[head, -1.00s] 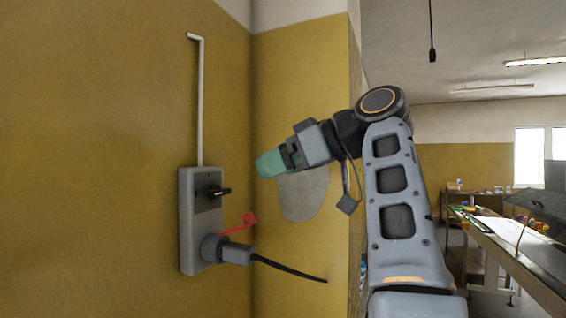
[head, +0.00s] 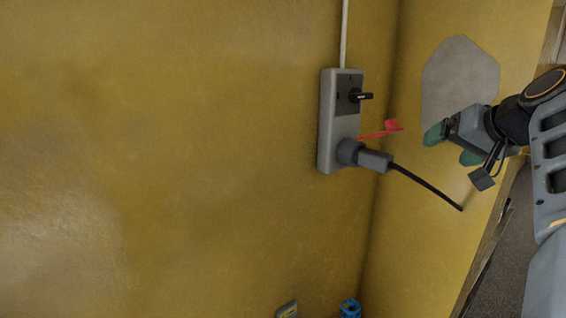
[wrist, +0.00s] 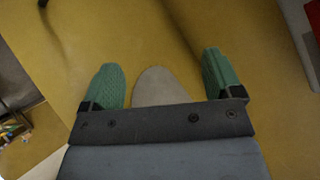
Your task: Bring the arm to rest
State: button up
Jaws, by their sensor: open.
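My gripper (head: 452,146) is at the right of the head view, to the right of the wall socket box and apart from it. Its two green fingers stand wide apart with nothing between them. In the wrist view my gripper (wrist: 162,85) is also open and empty, with the yellow wall and a grey patch behind it. My arm reaches in from the right edge of the head view.
A grey switch-and-socket box (head: 326,125) with a black knob (head: 361,96) is on the yellow wall. A grey plug (head: 374,160) sits in it, its black cable (head: 428,186) hanging right. A red tag (head: 380,132) juts out. A blue object (head: 350,308) is low down.

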jog(key=s+a+f+g+h, duration=0.1)
jog(key=s+a+f, duration=0.1)
jog(key=f, duration=0.6)
jog(key=s+a+f+m+g+b, duration=0.1)
jog(key=a+f+g, duration=0.15)
jog(key=f, duration=0.45)
jog(key=s+a+f+g+h, duration=0.1)
jog(key=s+a+f, duration=0.1)
jog(key=f, duration=0.6)
jog(key=s+a+f+n+g+b, duration=0.1)
jog(key=s+a+f+n, duration=0.3)
jog(key=s+a+f, duration=0.5)
notch_tip(320, 180, down, 4)
jog(key=shift+s+a+r+n+b, duration=0.15)
jog(key=shift+a+n+b, duration=0.15)
jog(key=shift+a+b, duration=0.4)
